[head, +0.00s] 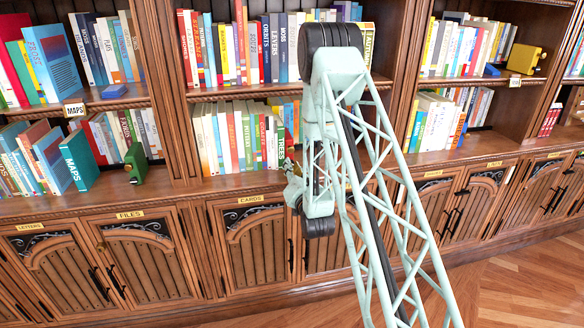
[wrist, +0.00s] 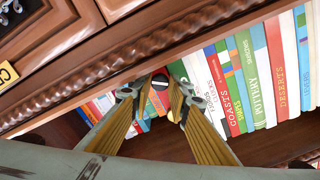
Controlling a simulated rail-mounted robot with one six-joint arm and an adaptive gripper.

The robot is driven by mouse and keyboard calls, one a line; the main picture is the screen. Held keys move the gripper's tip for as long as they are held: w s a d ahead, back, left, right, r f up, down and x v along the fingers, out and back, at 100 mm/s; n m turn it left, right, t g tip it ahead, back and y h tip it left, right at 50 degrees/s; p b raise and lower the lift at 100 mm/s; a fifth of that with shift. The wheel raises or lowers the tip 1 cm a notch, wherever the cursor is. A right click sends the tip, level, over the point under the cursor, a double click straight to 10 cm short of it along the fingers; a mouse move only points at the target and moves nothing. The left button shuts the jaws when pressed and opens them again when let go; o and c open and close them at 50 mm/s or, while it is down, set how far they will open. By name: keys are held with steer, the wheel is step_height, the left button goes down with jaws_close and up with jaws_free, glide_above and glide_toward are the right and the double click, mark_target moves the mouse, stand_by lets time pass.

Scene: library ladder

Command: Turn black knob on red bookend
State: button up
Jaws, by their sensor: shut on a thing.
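The black knob (wrist: 160,83), with a pale line across its face, shows in the wrist view between my fingertips. A little red of the bookend (wrist: 163,97) shows around it, at the end of a row of books. My gripper (wrist: 159,90) has its two yellowish fingers on either side of the knob and is shut on it. In the head view my gripper (head: 294,172) is at the lower shelf of the middle bay, beside the green book.
Books (wrist: 255,80) stand in a row right of the knob in the wrist view, under a carved shelf edge (wrist: 150,62). A green bookend (head: 135,163) stands at left and a yellow one (head: 524,58) at upper right. Cabinet doors (head: 250,245) lie below.

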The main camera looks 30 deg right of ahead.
steer(key=shift+m, duration=0.5)
steer(key=o, duration=0.8)
steer(key=shift+a, duration=0.1)
steer(key=shift+o, duration=0.2)
steer(key=shift+f+n, duration=0.1)
steer(key=shift+n, duration=0.3)
steer(key=shift+n, duration=3.4)
steer(key=p+v, duration=0.1)
steer(key=v, duration=1.2)
steer(key=shift+r+p, duration=0.3)
steer(key=shift+r, duration=0.05)
